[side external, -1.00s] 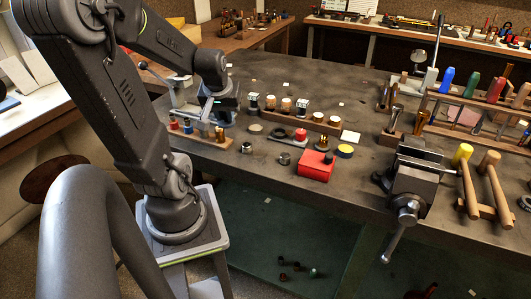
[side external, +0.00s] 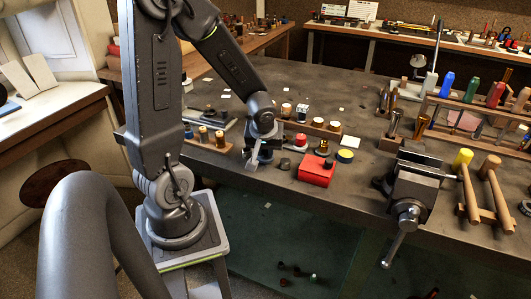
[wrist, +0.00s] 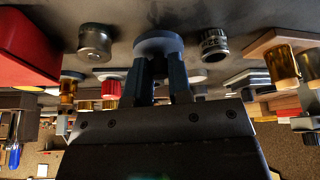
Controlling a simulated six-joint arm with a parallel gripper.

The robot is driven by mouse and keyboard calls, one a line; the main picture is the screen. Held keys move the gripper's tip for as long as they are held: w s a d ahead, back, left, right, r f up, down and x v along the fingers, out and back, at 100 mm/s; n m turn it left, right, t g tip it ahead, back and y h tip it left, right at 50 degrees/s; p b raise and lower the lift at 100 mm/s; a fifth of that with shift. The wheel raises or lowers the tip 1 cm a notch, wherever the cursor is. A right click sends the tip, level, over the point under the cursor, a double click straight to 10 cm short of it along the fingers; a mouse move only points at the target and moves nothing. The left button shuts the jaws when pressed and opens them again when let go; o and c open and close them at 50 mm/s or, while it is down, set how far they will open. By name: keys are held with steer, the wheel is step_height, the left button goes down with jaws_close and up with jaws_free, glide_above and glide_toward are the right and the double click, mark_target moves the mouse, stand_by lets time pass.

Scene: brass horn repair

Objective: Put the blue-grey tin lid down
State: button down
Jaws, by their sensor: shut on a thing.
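The blue-grey tin lid (wrist: 158,43) shows in the wrist view as a round disc at the tips of my gripper (wrist: 160,67). The two dark fingers are shut on it. In the side view my gripper (side external: 257,160) is low over the near-left part of the bench, left of the red box (side external: 316,170). The lid is mostly hidden there by the gripper. I cannot tell whether the lid touches the bench top.
In the wrist view a metal cup (wrist: 95,42) stands left of the lid and a knurled cup (wrist: 214,43) right of it, both close. The red box is farther left.

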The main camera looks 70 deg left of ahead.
steer(key=shift+f, duration=0.75)
steer(key=shift+f, duration=0.1)
steer(key=c, duration=1)
jaws_free()
steer(key=shift+c, duration=0.2)
steer(key=v, duration=1.2)
steer(key=s+d+r+m+t+h, duration=0.1)
steer(key=s+d+r+m+h, duration=0.1)
steer(key=d+m, duration=0.4)
steer(key=s+d+r+m+t+h, duration=0.1)
steer(key=d+r+m, duration=0.4)
steer(key=d, duration=0.5)
steer(key=shift+s+r+m+t+h, duration=0.35)
steer(key=shift+s+m+t, duration=0.2)
steer(key=shift+m+t, duration=0.25)
